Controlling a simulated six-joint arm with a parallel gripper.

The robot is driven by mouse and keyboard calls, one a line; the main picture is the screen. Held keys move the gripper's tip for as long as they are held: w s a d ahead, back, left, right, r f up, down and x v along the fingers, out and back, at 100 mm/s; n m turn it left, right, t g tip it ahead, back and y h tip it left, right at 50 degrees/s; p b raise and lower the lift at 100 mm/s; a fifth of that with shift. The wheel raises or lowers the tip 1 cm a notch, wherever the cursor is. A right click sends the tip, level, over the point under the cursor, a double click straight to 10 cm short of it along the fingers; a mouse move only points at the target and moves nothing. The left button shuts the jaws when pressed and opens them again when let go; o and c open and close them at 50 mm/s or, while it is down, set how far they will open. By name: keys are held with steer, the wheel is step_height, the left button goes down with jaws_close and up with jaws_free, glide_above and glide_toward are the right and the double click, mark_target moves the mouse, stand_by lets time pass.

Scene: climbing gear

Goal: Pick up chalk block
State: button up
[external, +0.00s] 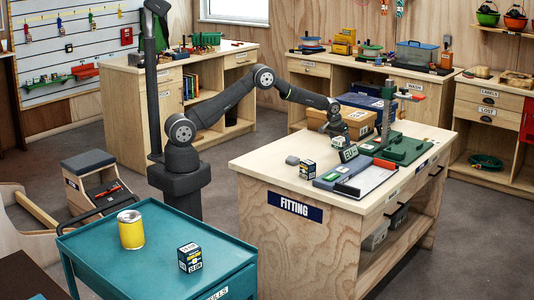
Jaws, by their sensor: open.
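A small dark box with white and yellow label faces (190,257) stands on the teal cart at the front left. I cannot read the lettering well enough to tell which is the chalk block. My gripper (336,132) is open above the far left part of the fitting table, beyond the second box and apart from it. Its fingertips are small and partly hidden in this view.
A yellow can (131,230) stands on the teal cart (95,270). The table's front left corner is clear.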

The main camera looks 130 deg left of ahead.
steer(key=c, duration=1.1)
steer(key=shift+r, duration=0.1)
